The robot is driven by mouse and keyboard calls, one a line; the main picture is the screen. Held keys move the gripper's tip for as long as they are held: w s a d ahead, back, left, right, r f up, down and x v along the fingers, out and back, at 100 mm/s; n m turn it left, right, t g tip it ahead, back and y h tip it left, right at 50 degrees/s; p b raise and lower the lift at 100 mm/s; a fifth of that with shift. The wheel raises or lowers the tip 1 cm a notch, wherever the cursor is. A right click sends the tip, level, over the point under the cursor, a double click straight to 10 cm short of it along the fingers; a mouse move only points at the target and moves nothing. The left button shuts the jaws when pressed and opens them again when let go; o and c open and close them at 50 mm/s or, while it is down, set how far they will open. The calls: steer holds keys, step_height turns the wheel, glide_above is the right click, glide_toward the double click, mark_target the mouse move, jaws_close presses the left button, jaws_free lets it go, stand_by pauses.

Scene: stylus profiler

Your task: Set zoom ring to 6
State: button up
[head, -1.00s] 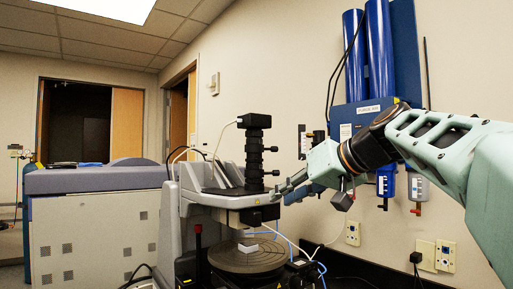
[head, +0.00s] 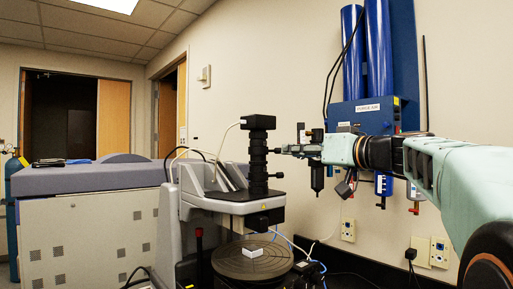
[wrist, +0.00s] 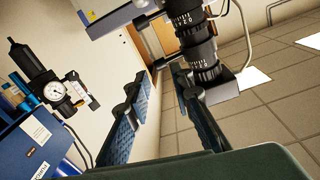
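The black optical column (head: 257,160) stands upright on the profiler, with several stacked ring sections. In the wrist view, the column's ringed part (wrist: 200,50) shows white scale marks at the upper right, beyond my fingertips. Which ring is the zoom ring, and what it is set to, I cannot read for sure. My gripper (head: 283,150) reaches in level from the right, close beside the column at mid height. In the wrist view my gripper (wrist: 160,74) has its two fingers apart with nothing between them. The column lies near the right finger; I cannot tell whether they touch.
Below the column is a round dark stage (head: 229,266) with a small white block (head: 253,252) on it. A blue wall panel (head: 372,113) with a gauge (wrist: 53,90) and regulators stands behind my arm. The profiler's grey body (head: 185,215) is left of the column.

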mark_target(280, 150)
steer(key=p+x, duration=0.2)
steer(key=x, duration=0.5)
steer(key=shift+s, duration=0.1)
jaws_close()
